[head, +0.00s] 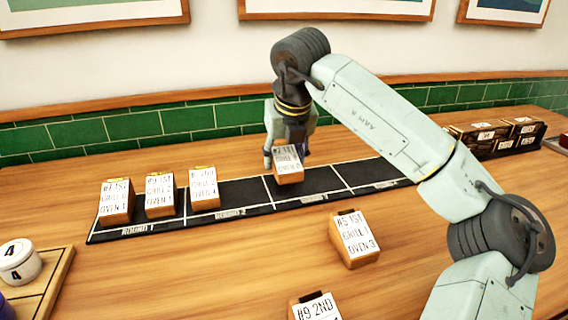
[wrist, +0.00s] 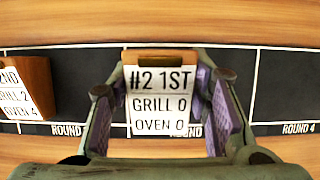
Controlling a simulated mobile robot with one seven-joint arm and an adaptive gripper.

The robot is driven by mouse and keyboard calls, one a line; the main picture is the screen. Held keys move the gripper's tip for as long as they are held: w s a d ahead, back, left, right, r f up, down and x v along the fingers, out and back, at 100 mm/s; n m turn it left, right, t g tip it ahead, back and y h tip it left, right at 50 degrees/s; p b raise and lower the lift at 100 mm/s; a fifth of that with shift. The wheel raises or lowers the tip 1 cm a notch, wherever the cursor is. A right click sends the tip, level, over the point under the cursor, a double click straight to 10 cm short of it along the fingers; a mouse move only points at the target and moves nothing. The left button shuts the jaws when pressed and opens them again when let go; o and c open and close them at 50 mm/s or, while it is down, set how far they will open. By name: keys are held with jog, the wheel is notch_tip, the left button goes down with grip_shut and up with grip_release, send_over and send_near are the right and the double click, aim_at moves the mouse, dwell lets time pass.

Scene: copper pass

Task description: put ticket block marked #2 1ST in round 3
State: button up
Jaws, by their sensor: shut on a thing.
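The ticket block marked #2 1ST (head: 289,168) is upright between the fingers of my gripper (head: 286,156). In the wrist view the block (wrist: 160,105) reads #2 1ST, GRILL 0, OVEN 0, and my gripper's fingers (wrist: 161,88) flank it, shut on it. The black strip (head: 313,183) has marked sections. The block is over the third section, between the ROUND 2 and ROUND 4 sections, and partly hides that section's label. I cannot tell whether its base touches the strip.
Two blocks (head: 116,203) (head: 160,196) stand in round 1, and one block (head: 204,188) stands in round 2. The #5 1ST block (head: 354,240) and #9 2ND block (head: 316,307) stand on the wooden counter in front. Dark boxes (head: 495,136) sit at the right. Round 4 looks empty.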

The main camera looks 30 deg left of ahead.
aim_at(284, 168)
jog(key=shift+f, duration=1.5)
jog(key=o, duration=1.2)
jog(key=shift+r+p, duration=0.35)
jog(key=b+v, duration=0.1)
jog(key=v, duration=1)
jog(key=shift+s+d+r, duration=0.1)
jog(key=shift+s+r, duration=0.05)
jog(key=shift+r, duration=0.15)
